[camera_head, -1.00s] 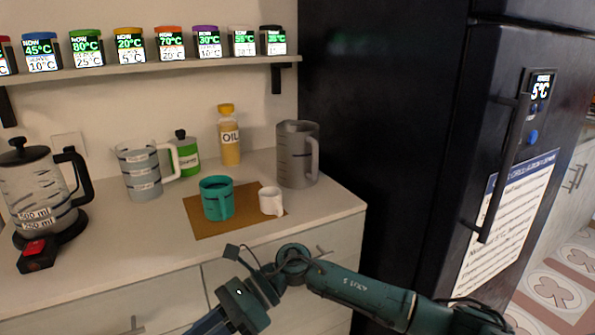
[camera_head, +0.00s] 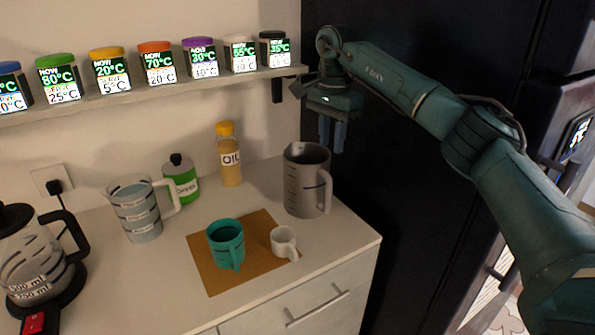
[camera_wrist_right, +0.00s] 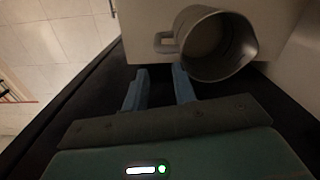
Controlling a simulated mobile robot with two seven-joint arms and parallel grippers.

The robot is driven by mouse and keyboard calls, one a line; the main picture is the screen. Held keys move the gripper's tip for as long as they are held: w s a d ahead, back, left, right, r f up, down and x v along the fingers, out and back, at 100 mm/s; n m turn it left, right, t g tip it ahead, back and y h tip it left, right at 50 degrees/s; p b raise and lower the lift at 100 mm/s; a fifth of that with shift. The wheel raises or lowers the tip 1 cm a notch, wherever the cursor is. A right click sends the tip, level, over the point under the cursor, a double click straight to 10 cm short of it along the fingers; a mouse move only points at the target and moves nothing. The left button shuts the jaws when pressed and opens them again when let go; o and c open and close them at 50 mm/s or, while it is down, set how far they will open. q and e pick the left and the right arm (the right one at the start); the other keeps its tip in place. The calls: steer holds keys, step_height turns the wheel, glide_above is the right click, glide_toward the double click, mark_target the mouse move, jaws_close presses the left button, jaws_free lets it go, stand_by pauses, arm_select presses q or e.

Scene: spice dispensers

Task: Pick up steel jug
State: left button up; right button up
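The steel jug (camera_head: 303,185) is grey and stands upright at the right end of the counter, its handle toward the right. In the right wrist view the jug (camera_wrist_right: 207,45) shows from above, with its open mouth visible and its handle to the left. My right gripper (camera_head: 332,148) is above and a little to the right of the jug, fingers pointing down. In the right wrist view its two blue fingers (camera_wrist_right: 158,75) are apart with nothing between them. They do not appear to touch the jug. My left gripper is not in view.
A brown board (camera_head: 210,272) carries a teal mug (camera_head: 225,240) and a small white cup (camera_head: 282,240). A measuring jug (camera_head: 138,215), green bottle (camera_head: 181,182) and oil bottle (camera_head: 230,160) stand left. A shelf (camera_head: 120,98) holds spice dispensers. The dark fridge (camera_head: 400,180) is right.

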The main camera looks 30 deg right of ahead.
mark_target(329, 186)
step_height(329, 186, down, 8)
steer(key=shift+s+r, duration=0.1)
steer(key=shift+r, duration=0.15)
steer(key=shift+s+f+p, duration=0.15)
steer(key=shift+f+p, duration=0.65)
steer(key=shift+f, duration=1.95)
jaws_close()
steer(key=shift+r, duration=0.15)
